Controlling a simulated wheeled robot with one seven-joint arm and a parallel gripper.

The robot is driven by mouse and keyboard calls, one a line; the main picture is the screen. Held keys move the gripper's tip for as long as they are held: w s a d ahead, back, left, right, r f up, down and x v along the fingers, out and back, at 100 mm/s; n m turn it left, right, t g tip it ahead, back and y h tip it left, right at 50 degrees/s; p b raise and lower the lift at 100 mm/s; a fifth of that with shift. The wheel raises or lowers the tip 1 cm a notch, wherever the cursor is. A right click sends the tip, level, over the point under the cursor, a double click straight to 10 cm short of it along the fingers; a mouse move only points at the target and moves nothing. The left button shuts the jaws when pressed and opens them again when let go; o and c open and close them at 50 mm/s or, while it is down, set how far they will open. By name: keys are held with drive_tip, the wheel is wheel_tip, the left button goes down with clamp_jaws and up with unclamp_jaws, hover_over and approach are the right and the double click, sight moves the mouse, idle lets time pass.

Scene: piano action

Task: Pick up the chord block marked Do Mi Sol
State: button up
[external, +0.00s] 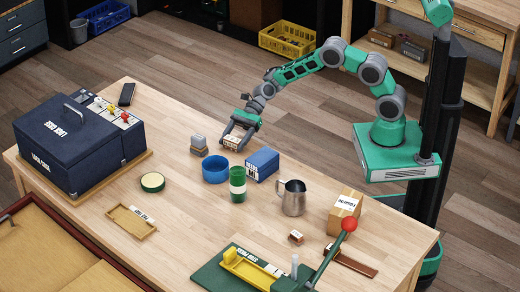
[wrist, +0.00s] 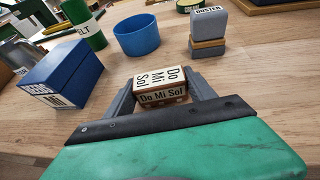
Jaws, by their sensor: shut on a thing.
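The chord block marked Do Mi Sol (wrist: 161,92) is a small wooden block with pale labels on its top and its near side. In the wrist view it sits between the two grey fingers of my gripper (wrist: 160,98), which is shut on it. In the external view my gripper (external: 238,140) is at the far edge of the table, with the block (external: 233,141) between its fingers. I cannot tell whether the block touches the table or is a little above it.
A steel jug (external: 293,197) and a carton (external: 344,212) stand to the right. Bare wood lies around the gripper.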

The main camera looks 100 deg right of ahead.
drive_tip(key=c, duration=0.3)
